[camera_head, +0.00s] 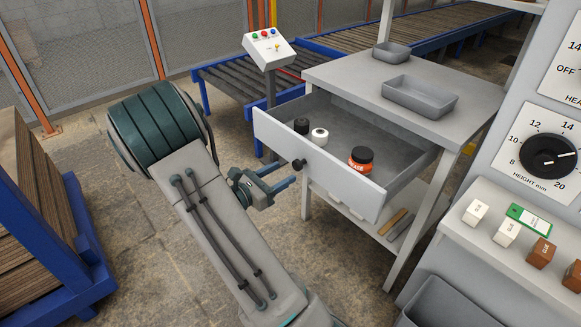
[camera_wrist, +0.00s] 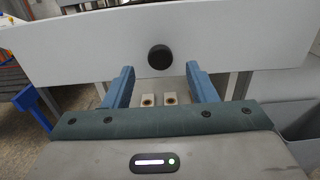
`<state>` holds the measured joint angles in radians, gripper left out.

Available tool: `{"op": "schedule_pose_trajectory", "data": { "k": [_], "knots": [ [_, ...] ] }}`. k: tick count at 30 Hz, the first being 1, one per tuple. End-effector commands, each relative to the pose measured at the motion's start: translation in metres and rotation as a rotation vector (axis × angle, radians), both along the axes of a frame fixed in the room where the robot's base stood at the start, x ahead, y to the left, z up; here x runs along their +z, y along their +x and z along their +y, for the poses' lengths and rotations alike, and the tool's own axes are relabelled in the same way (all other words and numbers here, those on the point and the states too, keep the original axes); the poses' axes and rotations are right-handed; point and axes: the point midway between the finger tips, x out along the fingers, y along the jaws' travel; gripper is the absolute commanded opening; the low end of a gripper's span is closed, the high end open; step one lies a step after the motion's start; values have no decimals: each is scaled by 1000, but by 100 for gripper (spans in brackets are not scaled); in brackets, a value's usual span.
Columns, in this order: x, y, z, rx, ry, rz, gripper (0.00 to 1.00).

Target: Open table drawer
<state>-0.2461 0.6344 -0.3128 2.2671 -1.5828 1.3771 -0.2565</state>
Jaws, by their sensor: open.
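The table drawer (camera_head: 325,172) is pulled well out of the grey table (camera_head: 349,76), and its inside shows. Its round black knob (camera_head: 299,164) is on the white front panel; in the wrist view the knob (camera_wrist: 159,57) is ahead of and between the two blue fingers. My gripper (camera_head: 286,178) is open and empty, just in front of the drawer front and apart from the knob. In the drawer are a black-topped jar with an orange label (camera_head: 361,159), a white round item (camera_head: 319,136) and a small black item (camera_head: 301,126).
Two grey trays (camera_head: 420,96) (camera_head: 392,52) sit on the table top. A control box (camera_head: 268,48) on a post stands behind the drawer, near a roller conveyor (camera_head: 240,85). A machine shelf with small boxes (camera_head: 475,212) is at right. A blue-framed board stack (camera_head: 40,215) is at left.

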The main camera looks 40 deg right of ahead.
Motion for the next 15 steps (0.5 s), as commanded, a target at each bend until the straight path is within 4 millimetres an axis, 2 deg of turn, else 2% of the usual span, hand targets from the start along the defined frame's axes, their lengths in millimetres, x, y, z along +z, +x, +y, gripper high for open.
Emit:
{"op": "schedule_pose_trajectory", "data": {
  "k": [1, 6, 10, 15],
  "knots": [
    [2, 0, 13, 5, 0, 1, 52],
    [1, -2, 50, 2, 0, 2, 52],
    [1, -4, 69, -1, -1, 2, 52],
    [0, -5, 82, -3, 0, 2, 52]
  ]
}}
